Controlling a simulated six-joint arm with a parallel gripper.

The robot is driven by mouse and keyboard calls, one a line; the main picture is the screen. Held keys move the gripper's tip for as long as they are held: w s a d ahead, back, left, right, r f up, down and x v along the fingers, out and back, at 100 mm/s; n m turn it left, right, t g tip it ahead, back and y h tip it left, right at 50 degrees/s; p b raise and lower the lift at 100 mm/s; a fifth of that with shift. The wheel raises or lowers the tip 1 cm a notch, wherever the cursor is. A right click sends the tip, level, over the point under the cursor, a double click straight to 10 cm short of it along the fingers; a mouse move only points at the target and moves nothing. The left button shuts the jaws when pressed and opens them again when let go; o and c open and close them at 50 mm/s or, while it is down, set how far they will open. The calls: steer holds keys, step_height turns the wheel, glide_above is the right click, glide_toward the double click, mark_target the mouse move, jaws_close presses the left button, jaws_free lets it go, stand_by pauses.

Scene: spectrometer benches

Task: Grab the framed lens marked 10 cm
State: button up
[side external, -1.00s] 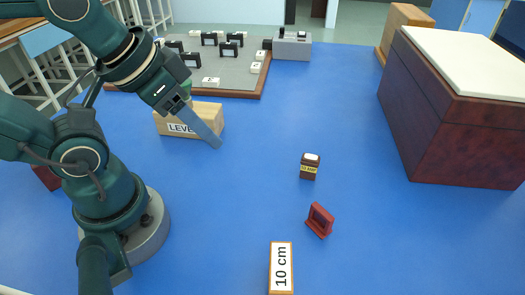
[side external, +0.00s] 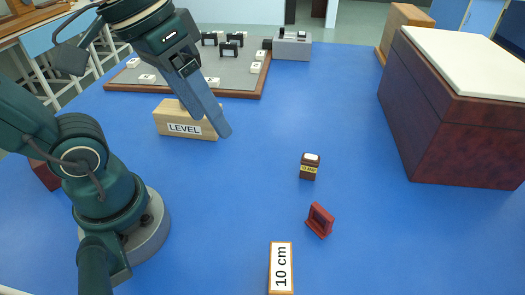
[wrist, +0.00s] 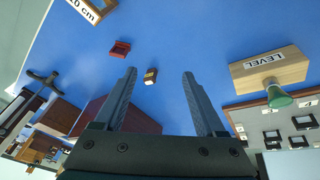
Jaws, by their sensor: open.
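A wood-edged piece with a white label reading "10 cm" (side external: 281,268) is at the near edge of the side view, partly cut off. It also shows at the top left corner of the wrist view (wrist: 92,10), cut off too; I cannot make out a lens in it. A small dark red frame (side external: 320,220) stands on the blue table beyond it, also seen in the wrist view (wrist: 119,49). My gripper (side external: 226,134) is over the table near the LEVEL block, well away from the labelled piece. In the wrist view its fingers (wrist: 159,74) are apart with nothing held.
A small brown container with a yellow label (side external: 310,168) stands beyond the red frame. A wooden LEVEL block (side external: 184,121) is behind my gripper. A grey board with several pieces (side external: 236,84) lies at the back. A large dark red box (side external: 450,120) stands right. Mid-table is mostly clear.

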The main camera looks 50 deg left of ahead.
steer(key=d+n+g+h, duration=0.3)
steer(key=d+g, duration=0.2)
steer(key=d, duration=0.1)
steer(key=n+g+h, duration=0.6)
steer(key=g, duration=0.1)
glide_above(281, 248)
steer(key=w+a, duration=0.2)
steer(key=f, duration=1.3)
steer(key=shift+s+d, duration=0.2)
steer(key=shift+s, duration=0.2)
steer(key=shift+x, duration=2.5)
jaws_close()
